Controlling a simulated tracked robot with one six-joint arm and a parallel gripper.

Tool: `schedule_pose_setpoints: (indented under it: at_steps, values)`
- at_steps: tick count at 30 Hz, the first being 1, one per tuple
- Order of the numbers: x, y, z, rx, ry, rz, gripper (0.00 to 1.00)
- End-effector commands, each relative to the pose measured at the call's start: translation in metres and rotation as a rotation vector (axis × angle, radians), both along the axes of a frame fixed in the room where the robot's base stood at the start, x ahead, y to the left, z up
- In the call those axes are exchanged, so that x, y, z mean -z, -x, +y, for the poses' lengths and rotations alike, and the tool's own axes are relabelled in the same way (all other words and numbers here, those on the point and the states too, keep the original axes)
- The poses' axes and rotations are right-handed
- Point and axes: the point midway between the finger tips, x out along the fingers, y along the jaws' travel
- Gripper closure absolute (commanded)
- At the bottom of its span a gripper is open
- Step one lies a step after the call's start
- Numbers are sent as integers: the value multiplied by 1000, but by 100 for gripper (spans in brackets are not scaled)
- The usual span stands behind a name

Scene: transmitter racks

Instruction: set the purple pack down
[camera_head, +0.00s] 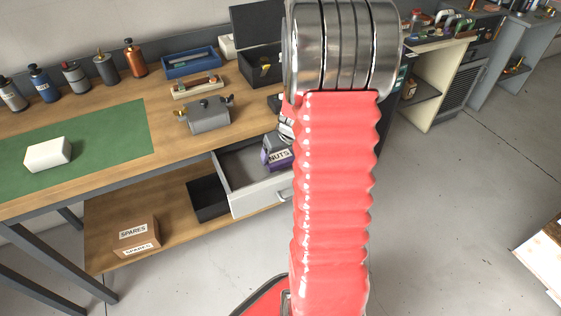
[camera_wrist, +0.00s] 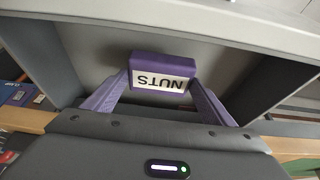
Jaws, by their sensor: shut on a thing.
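The purple pack (camera_wrist: 165,68) has a white label reading NUTS, which is upside down in the wrist view. My gripper (camera_wrist: 160,78) is shut on it, with one finger at each side. In the head view the pack (camera_head: 281,159) shows at the open grey drawer (camera_head: 247,197), under the bench top, with my gripper partly hidden behind my red arm. The drawer's interior (camera_wrist: 92,48) surrounds the pack in the wrist view. I cannot tell whether the pack touches the drawer floor.
A grey device (camera_head: 208,116) stands on the bench above the drawer. A black bin (camera_head: 207,198) and a brown SPARES box (camera_head: 136,236) sit on the lower shelf. A green mat (camera_head: 105,140) holds a white block (camera_head: 47,154). The drawer's visible left part looks empty.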

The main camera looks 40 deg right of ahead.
Motion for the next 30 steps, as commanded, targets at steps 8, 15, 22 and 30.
schedule_pose_setpoints:
  at_steps: [8,15,22,30]
  values:
    - [23,0,0,3,-2,2,49]
    - [38,1,-1,2,1,1,49]
    - [38,1,-1,3,1,0,49]
    - [39,1,-1,3,0,1,10]
